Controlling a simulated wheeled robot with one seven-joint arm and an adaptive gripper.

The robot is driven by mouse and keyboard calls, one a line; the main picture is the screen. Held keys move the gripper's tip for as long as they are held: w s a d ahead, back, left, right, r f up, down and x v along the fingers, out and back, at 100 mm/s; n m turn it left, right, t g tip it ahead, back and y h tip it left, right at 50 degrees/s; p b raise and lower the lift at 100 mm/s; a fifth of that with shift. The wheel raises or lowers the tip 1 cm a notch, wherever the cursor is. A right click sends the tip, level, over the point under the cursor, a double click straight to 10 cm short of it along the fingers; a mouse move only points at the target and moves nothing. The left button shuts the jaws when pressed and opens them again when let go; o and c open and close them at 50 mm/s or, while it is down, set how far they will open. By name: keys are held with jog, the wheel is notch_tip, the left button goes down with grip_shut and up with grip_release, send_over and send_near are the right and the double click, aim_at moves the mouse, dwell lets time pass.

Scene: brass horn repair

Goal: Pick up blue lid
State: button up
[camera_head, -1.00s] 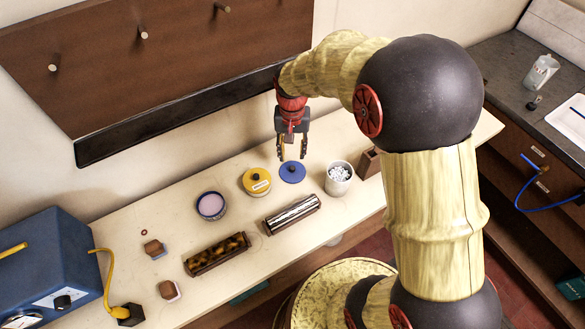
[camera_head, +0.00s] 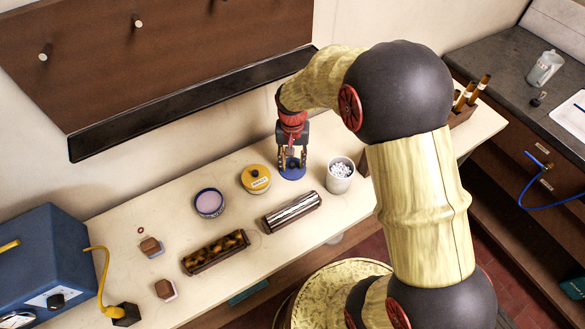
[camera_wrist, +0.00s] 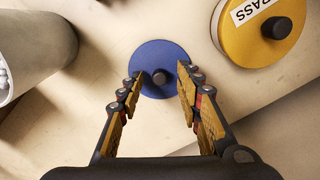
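The blue lid (camera_head: 292,173) is a flat round disc with a dark knob at its centre, lying on the pale bench. It also shows in the wrist view (camera_wrist: 160,55). My gripper (camera_head: 291,163) points down right over the lid. In the wrist view my gripper (camera_wrist: 160,84) is open, with one finger on each side of the knob (camera_wrist: 159,77). A gap shows between the knob and both fingers. In the head view the fingers hide part of the lid.
A yellow-lidded container (camera_head: 256,179) labelled "BRASS" stands close to the left of the lid. A white cup of small white pieces (camera_head: 340,175) stands to the right. A silver-coloured cylinder (camera_head: 291,212) lies in front. A pink-filled dish (camera_head: 209,203) is farther left.

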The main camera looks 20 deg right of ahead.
jog(key=shift+c, duration=1.2)
grip_shut()
